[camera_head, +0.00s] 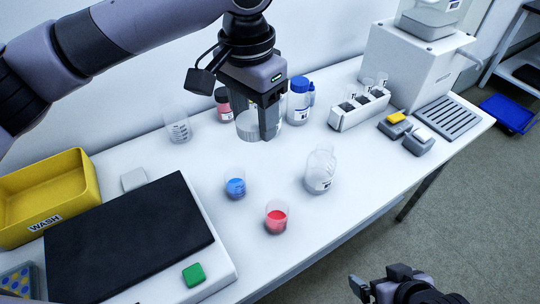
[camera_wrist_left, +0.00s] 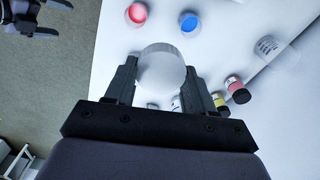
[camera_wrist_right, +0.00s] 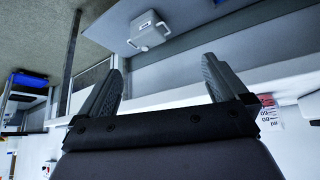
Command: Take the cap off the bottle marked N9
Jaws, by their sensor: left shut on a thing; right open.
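A blue-capped white bottle (camera_head: 299,103) stands just right of the left gripper. I cannot read N9 on any label. A clear bottle with a label (camera_head: 320,172) stands mid-table. My right gripper (camera_head: 362,288) is open and empty beyond the table's front edge.
Beakers with blue (camera_head: 236,188) and red liquid (camera_head: 277,216) stand near the front. An empty beaker (camera_head: 178,127) stands at the back. A yellow WASH bin (camera_head: 75,185) and black pad (camera_head: 125,240) fill the left. A vial rack (camera_head: 360,108) and white machine (camera_head: 415,65) stand right.

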